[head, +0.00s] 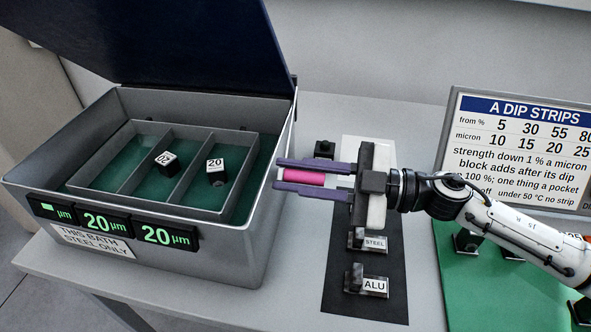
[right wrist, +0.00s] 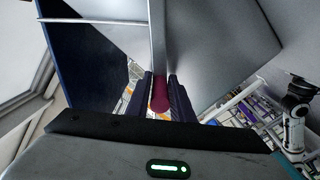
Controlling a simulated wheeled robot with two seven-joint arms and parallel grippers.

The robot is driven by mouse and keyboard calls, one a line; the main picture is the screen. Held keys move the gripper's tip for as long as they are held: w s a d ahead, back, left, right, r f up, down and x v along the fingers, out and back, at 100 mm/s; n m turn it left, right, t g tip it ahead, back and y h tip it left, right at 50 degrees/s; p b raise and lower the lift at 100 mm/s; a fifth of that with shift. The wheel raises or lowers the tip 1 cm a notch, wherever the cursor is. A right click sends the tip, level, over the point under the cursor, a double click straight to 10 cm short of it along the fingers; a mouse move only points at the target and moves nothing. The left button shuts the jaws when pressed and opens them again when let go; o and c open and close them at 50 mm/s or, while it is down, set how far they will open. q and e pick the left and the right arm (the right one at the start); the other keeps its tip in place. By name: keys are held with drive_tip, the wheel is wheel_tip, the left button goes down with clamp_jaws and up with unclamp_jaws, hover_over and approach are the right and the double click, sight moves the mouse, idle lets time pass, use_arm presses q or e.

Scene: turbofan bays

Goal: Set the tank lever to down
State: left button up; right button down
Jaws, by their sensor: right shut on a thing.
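The tank (head: 215,245) is a grey box on the left of the head view, with its dark blue lid (head: 190,40) raised. My right gripper (head: 290,178) is beside the tank's right wall, its fingers pointing left. It is shut on the lever's magenta grip (head: 305,176), which also shows as a dark red piece between the fingers in the right wrist view (right wrist: 160,95). How the lever joins the tank is hidden, and I cannot tell its exact angle. My left gripper is not in view.
Inside the tank, a divided tray (head: 165,195) holds two marked blocks, one white-topped block (head: 166,162) and another (head: 216,170). Lit displays (head: 105,223) line the tank's front. Labelled holders, STEEL (head: 372,242) and ALU (head: 372,284), stand on a black strip. A sign (head: 520,150) stands right.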

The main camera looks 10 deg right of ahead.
drive_tip(key=shift+s+a+f, duration=0.15)
drive_tip(key=shift+s+f, duration=0.05)
drive_tip(key=shift+s, duration=0.05)
drive_tip(key=c, duration=1.6)
unclamp_jaws()
drive_tip(key=shift+c, duration=0.2)
drive_tip(key=shift+w+r, duration=0.1)
drive_tip(key=b+v, duration=0.2)
drive_tip(key=v, duration=0.8)
drive_tip(key=shift+d+b, duration=0.25)
drive_tip(key=shift+b, duration=0.1)
